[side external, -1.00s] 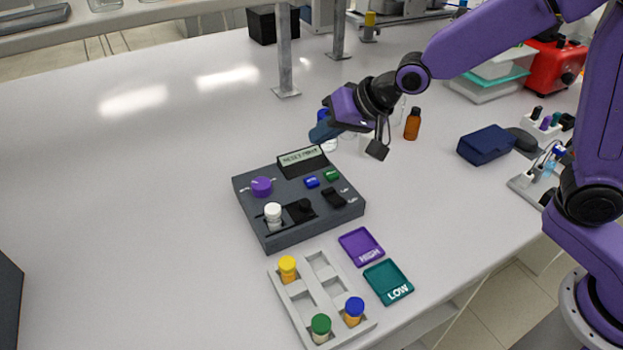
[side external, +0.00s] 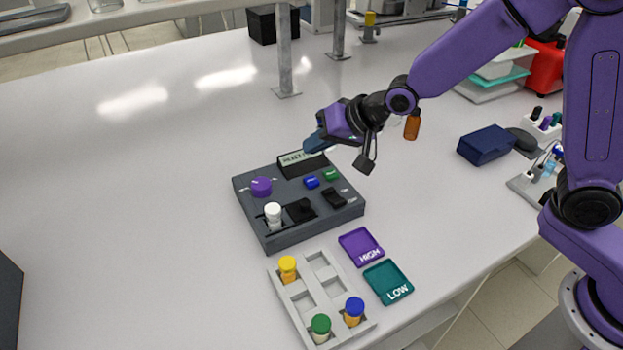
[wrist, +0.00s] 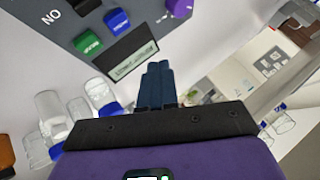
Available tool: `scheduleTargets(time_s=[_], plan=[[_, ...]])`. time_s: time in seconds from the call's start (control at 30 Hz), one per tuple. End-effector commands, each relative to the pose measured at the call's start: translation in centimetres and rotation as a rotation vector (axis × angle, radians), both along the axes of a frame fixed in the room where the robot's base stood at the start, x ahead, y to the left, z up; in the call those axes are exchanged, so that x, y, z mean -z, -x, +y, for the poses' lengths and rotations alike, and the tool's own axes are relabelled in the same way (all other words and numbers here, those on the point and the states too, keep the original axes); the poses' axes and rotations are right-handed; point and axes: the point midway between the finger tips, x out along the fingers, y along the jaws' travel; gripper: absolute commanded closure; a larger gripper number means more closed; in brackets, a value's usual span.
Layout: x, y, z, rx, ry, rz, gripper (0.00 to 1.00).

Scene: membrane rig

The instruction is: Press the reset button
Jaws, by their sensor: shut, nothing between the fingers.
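The dark grey rig (side external: 290,228) lies on the white bench. It carries a blue button (side external: 312,182) and a green button (side external: 331,174), with a tilted display (side external: 303,163) behind them. In the wrist view the green button (wrist: 88,43) and blue button (wrist: 117,20) show at the top; I cannot read their labels or tell which is reset. My gripper (side external: 312,146) is shut and empty above the rig's back edge, overlapping the display's top in the side view. In the wrist view the shut fingers (wrist: 157,68) point just beside the display (wrist: 132,57), apart from both buttons.
A purple knob (side external: 261,187), a white-capped vial (side external: 273,215) and black switches sit on the rig. In front are a vial rack (side external: 298,299), a purple HIGH tray (side external: 361,247) and a teal LOW tray (side external: 388,282). A brown bottle (side external: 412,126) stands behind my gripper.

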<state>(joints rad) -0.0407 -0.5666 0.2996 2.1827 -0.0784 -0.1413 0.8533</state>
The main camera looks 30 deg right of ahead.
Motion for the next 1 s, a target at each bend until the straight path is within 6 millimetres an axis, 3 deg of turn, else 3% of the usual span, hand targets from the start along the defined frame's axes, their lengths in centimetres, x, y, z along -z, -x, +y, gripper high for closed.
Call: scheduleTargets(time_s=[0.4, 1.0], plan=[[4.7, 0.0, 0.0, 0.001, 0.002, 0.003, 1.00], [5.3, 0.0, 0.0, -0.001, 0.001, 0.000, 1.00]])
